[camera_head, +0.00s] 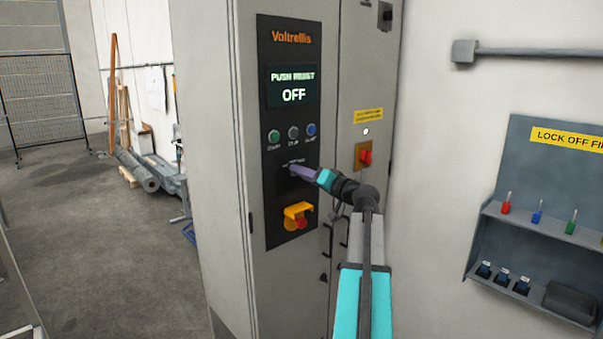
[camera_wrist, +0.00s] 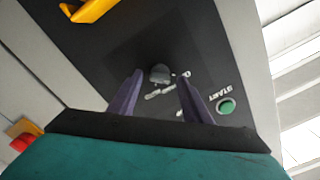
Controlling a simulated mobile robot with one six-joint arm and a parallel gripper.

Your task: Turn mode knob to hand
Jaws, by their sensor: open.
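The mode knob (camera_wrist: 160,74) is a small grey knob on the cabinet's dark control panel (camera_wrist: 110,45). In the wrist view it shows between and just beyond the fingertips of my gripper (camera_wrist: 159,84), which is open with one purple finger on each side. I cannot tell whether the fingers touch it. In the head view my gripper (camera_head: 294,169) points left at the panel below the button row, and its fingers mostly hide the knob. The small lettering around the knob is not readable. The display (camera_head: 292,87) reads "PUSH RESET" and "OFF".
Green, grey and blue buttons (camera_head: 293,132) sit above the knob. An emergency stop with a yellow shroud (camera_head: 298,210) sits below it. A red rotary switch (camera_head: 365,154) is right of the panel, near my arm. A lock-off shelf (camera_head: 508,218) hangs on the right wall.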

